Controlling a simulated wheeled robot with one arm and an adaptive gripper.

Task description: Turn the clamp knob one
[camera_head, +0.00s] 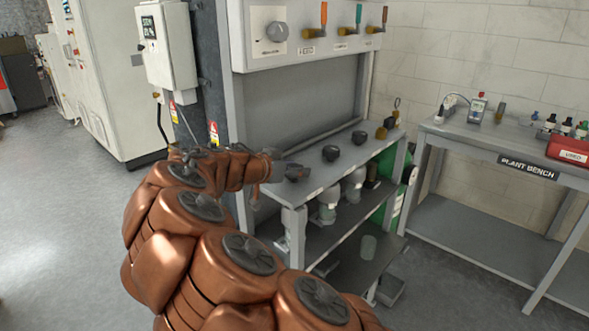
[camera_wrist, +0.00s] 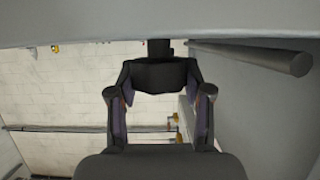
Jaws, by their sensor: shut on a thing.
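Dark knobs stand in a row along the grey bench top. The nearest knob (camera_head: 298,172) is at the bench's left end, beside my gripper (camera_head: 274,169). In the wrist view, a wide black knob (camera_wrist: 160,75) on a short stem sits between the two fingers of my gripper (camera_wrist: 160,92), which are shut on its sides. The stem meets a light grey surface at the top of that view. Two more knobs, a middle one (camera_head: 330,153) and a far one (camera_head: 359,137), stand apart from my gripper. No label on the knobs is readable.
A dark grey bar (camera_wrist: 255,56) runs close beside the held knob. Bottles (camera_head: 328,205) stand on the shelf below the bench top. A panel with coloured levers (camera_head: 357,15) is above. A plant bench (camera_head: 480,140) stands at right; the floor at left is clear.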

